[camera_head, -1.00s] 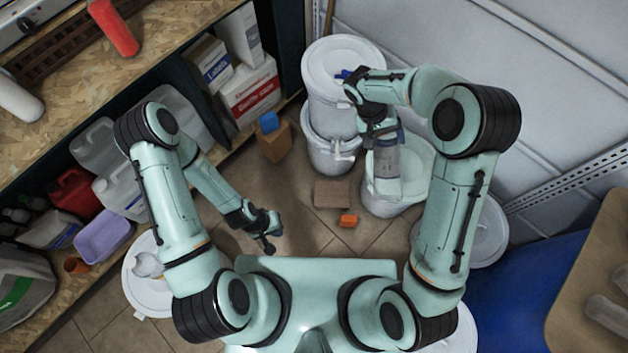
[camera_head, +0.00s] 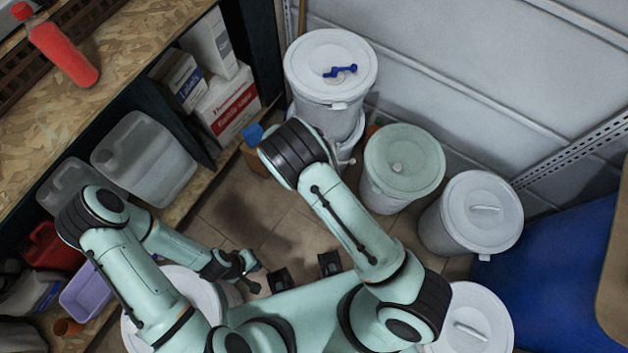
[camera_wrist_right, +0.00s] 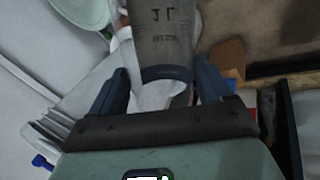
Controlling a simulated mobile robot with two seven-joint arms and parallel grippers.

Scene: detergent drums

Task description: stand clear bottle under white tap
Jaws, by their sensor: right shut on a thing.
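In the right wrist view, the clear bottle (camera_wrist_right: 160,35) shows as a grey see-through cylinder with dark markings and a dark blue band. My right gripper (camera_wrist_right: 162,84) is shut on it. A crumpled-looking white shape lies beyond the band, and I cannot tell what it is. In the head view, my own right arm hides the right gripper and the bottle. A small white part (camera_head: 351,158) shows low on the stacked drums; it may be the white tap, but it is mostly hidden. My left gripper (camera_head: 248,272) is open and empty above the floor.
A white drum (camera_head: 318,48) with a blue tap lying on its lid stands at the back. A green-lidded drum (camera_head: 403,170) and a white-lidded drum (camera_head: 478,222) stand to its right. Shelves with jugs (camera_head: 150,155) line the left. Some tiled floor (camera_head: 235,205) is clear.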

